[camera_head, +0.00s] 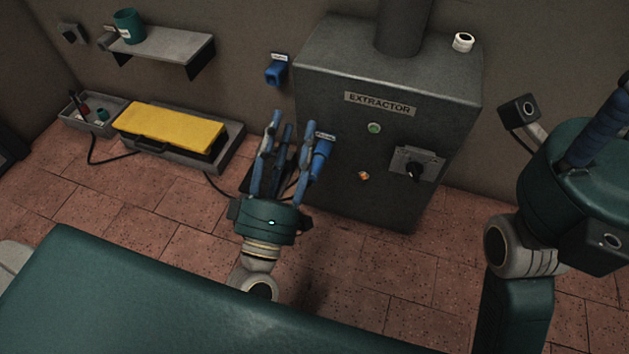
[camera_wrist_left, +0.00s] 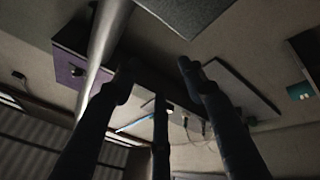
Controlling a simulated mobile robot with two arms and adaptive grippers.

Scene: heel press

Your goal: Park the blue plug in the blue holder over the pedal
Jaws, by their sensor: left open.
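A blue fitting (camera_head: 276,70) with a small white label is on the wall, left of the extractor. A second blue piece (camera_head: 320,158), also labelled, is at the extractor's left front, just right of my left fingers. I cannot tell for sure which is the plug and which the holder. The yellow pedal (camera_head: 172,127) lies on a grey base on the floor at left. My left gripper (camera_head: 283,135) is open, fingers spread and pointing away, beside the second blue piece; contact is unclear. In the left wrist view its fingers (camera_wrist_left: 160,85) are apart with nothing held. My right gripper is partly visible at the right edge.
A wall shelf (camera_head: 160,47) bears a teal cup (camera_head: 129,26). A tray (camera_head: 75,112) sits left of the pedal. Dark cables run along the floor. A green surface (camera_head: 150,300) fills the foreground.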

